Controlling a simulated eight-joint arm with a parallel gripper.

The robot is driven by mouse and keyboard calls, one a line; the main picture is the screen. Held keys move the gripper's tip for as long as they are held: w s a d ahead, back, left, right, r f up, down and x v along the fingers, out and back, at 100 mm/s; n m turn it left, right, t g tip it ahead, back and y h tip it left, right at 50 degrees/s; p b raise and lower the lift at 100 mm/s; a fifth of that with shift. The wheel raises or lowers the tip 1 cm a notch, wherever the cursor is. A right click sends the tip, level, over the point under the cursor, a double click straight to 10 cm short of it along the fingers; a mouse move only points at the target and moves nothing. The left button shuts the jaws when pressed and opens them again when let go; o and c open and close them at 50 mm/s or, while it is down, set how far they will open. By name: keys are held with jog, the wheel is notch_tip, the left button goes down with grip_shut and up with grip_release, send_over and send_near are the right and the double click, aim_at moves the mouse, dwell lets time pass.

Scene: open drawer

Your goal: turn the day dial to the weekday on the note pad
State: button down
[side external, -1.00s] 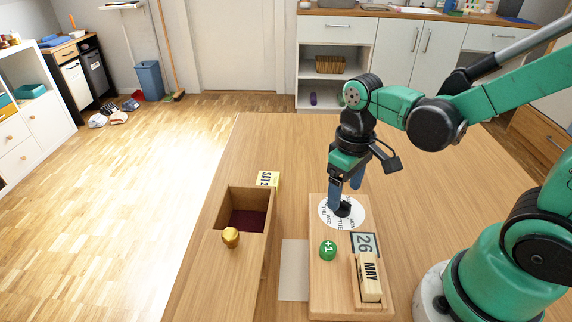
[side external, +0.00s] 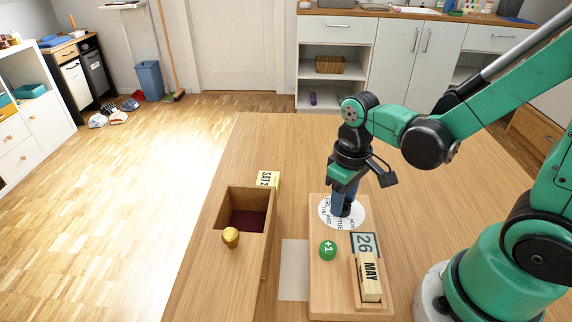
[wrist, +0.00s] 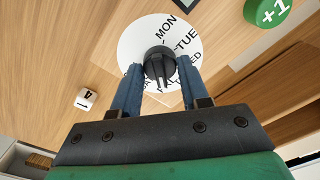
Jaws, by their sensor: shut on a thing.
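The day dial (side external: 326,215) is a white disc with weekday names around it, on a wooden board (side external: 323,290). It also shows in the wrist view (wrist: 135,42), where MON and TUE read clearly and other names are partly covered. My gripper (side external: 343,211) points down over the disc. In the wrist view its two blue fingers (wrist: 158,75) are shut on the dial's black knob (wrist: 158,64), one on each side.
A green +1 button (side external: 327,250), a 26 tile (side external: 365,244) and a MAY block (side external: 370,277) are on the board. An open drawer (side external: 230,200) with a gold knob (side external: 231,237) is left. A white numbered cube (wrist: 86,99) shows in the wrist view.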

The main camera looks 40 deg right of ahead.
jog(key=shift+m, duration=0.3)
jog(key=m, duration=0.3)
jog(key=shift+m, duration=2)
jog(key=shift+c, duration=2.1)
grip_release()
jog(key=shift+r, duration=2.8)
